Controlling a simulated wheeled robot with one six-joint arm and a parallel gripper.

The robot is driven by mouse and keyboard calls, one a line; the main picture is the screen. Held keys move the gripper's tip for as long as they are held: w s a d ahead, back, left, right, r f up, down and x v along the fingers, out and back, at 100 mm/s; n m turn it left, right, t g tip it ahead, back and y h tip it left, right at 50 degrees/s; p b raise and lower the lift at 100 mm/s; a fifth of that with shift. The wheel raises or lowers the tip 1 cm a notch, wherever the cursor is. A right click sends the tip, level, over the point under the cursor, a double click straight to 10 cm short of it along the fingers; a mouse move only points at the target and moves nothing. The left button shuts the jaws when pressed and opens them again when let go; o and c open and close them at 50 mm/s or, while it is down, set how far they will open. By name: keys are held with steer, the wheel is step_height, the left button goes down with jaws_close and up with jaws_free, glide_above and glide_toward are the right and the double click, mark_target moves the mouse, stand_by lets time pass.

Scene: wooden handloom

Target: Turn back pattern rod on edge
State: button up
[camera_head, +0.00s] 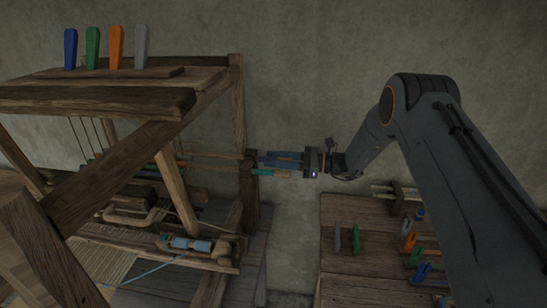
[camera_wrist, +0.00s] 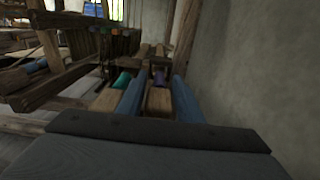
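My gripper (camera_head: 263,161) reaches left to the loom's right post (camera_head: 249,185), with its two blue fingers level. In the wrist view my gripper (camera_wrist: 153,84) has its fingers apart, with a wooden block and a dark purple rod end (camera_wrist: 158,77) seen between or beyond them. I cannot tell whether the fingers touch it. A teal rod end (camera_wrist: 122,80) lies left of the left finger; it also shows below the fingers in the head view (camera_head: 264,173). Thin rods (camera_head: 212,155) run left from the post into the loom. Which one is the back pattern rod, and its edge, I cannot tell.
The loom's top board (camera_head: 100,101) carries blue, green, orange and grey pegs. A shuttle (camera_head: 190,244) with blue thread lies on the loom's front beam. A side table (camera_head: 345,275) at the right holds coloured pegs. The wall is close behind.

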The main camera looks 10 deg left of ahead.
steer(key=shift+a, duration=0.25)
steer(key=c, duration=0.8)
steer(key=shift+o, duration=0.2)
steer(key=shift+f+n+b, duration=0.15)
steer(key=shift+n+b, duration=0.75)
steer(key=shift+b, duration=0.05)
steer(key=shift+s+n+b, duration=0.1)
steer(key=shift+n+b, duration=0.35)
steer(key=shift+n, duration=0.25)
